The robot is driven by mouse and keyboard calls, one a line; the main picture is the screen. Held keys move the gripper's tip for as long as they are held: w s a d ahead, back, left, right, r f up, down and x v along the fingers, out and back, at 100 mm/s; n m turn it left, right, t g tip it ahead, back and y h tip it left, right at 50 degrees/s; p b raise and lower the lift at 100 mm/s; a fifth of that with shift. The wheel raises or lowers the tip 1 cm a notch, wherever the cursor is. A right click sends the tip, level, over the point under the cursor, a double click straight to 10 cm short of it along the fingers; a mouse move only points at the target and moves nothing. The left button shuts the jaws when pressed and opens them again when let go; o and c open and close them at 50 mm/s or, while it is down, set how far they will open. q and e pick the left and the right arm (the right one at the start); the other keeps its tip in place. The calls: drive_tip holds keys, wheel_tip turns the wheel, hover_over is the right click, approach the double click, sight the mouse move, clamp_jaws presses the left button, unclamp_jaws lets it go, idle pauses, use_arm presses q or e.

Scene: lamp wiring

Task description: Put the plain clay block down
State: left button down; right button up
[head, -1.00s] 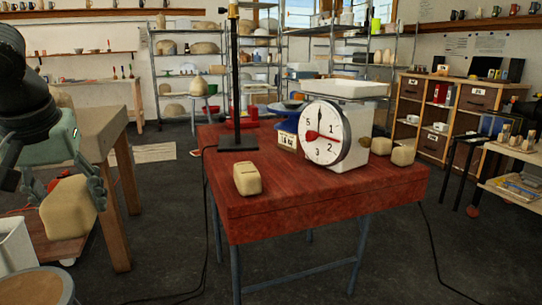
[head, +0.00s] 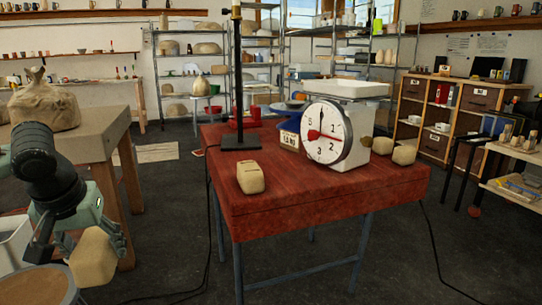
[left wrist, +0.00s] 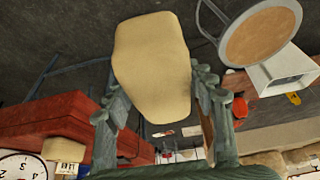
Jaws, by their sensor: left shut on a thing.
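The plain clay block (head: 93,262) is a pale tan, rounded block with no mark that I can see. My left gripper (head: 92,238) is shut on it and holds it in the air at the lower left, left of the red table (head: 300,200). In the left wrist view the block (left wrist: 150,70) sticks out between the fingers of the gripper (left wrist: 158,95), above the dark floor. Another clay block (head: 251,179), with a dark mark on top, stands near the table's left front corner. My right gripper is not in view.
A dial scale (head: 328,133), a stand with a black base (head: 240,142) and another clay block (head: 404,155) occupy the table's back. A round stool (head: 35,286) is at the lower left. A bag (head: 45,107) sits on the wooden bench (head: 95,140).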

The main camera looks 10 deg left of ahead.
use_arm(q)
drive_tip(key=w+d+f+m, duration=0.2)
drive_tip(key=d+f, duration=0.1)
drive_tip(key=d, duration=0.4)
drive_tip(key=w+d+f+m+h, duration=0.1)
drive_tip(key=w+d+f+m, duration=0.1)
drive_tip(key=d, duration=0.5)
drive_tip(key=w+d+f+m+h, duration=0.1)
drive_tip(key=d+f+m, duration=0.1)
drive_tip(key=d+f, duration=0.2)
drive_tip(key=d, duration=0.3)
drive_tip(key=shift+w+d+f+t, duration=0.3)
drive_tip(key=shift+w+d+f, duration=0.05)
drive_tip(key=shift+w, duration=0.05)
